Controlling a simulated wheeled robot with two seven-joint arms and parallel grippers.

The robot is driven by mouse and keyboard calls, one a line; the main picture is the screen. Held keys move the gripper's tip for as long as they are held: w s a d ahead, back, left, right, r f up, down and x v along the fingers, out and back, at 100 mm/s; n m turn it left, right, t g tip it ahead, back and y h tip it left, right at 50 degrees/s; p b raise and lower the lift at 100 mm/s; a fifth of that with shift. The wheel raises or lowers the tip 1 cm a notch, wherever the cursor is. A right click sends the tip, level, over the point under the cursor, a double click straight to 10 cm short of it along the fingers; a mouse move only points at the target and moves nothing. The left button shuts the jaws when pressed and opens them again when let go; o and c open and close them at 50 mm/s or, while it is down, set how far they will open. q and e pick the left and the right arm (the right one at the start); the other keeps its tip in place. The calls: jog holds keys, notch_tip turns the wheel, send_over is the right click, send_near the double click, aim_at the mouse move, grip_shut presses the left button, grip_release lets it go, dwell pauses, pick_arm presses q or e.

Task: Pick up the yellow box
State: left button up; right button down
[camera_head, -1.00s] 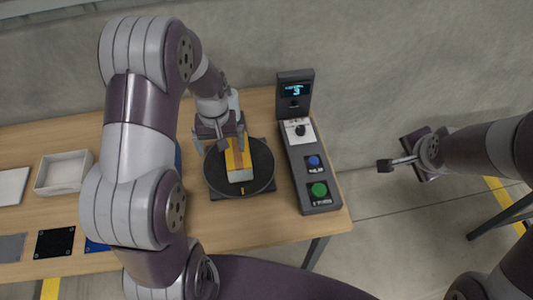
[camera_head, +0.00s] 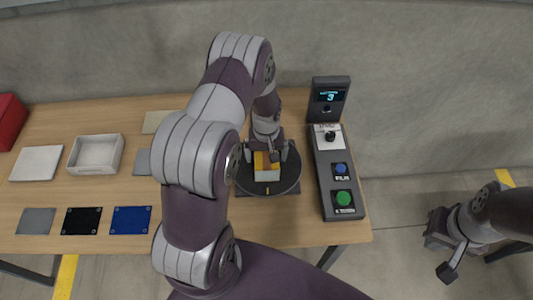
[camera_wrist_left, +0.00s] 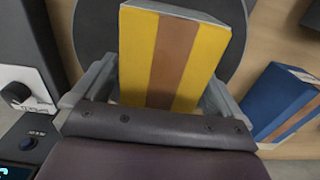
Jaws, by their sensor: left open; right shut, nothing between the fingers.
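The yellow box (camera_head: 263,168) lies on the black round plate (camera_head: 291,178) on the table. In the left wrist view the yellow box (camera_wrist_left: 196,55) has a brown stripe down its middle. My left gripper (camera_head: 268,156) is over the box from above. In the left wrist view the open fingers of my left gripper (camera_wrist_left: 157,90) stand on either side of the near end of the box, with the box between them. My right gripper (camera_head: 445,258) is shut and empty, off to the right of the table over the floor.
A control panel (camera_head: 325,180) with a screen, a blue button and a green button stands right of the plate. A blue box (camera_wrist_left: 280,95) lies beside the plate. A white tray (camera_head: 97,154), flat coloured squares and a red box (camera_head: 10,120) lie to the left.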

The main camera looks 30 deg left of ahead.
pick_arm(q)
jog(key=shift+w+a+f, duration=0.1)
jog(key=shift+f, duration=0.7)
jog(key=c, duration=1.4)
jog(key=shift+r, duration=0.15)
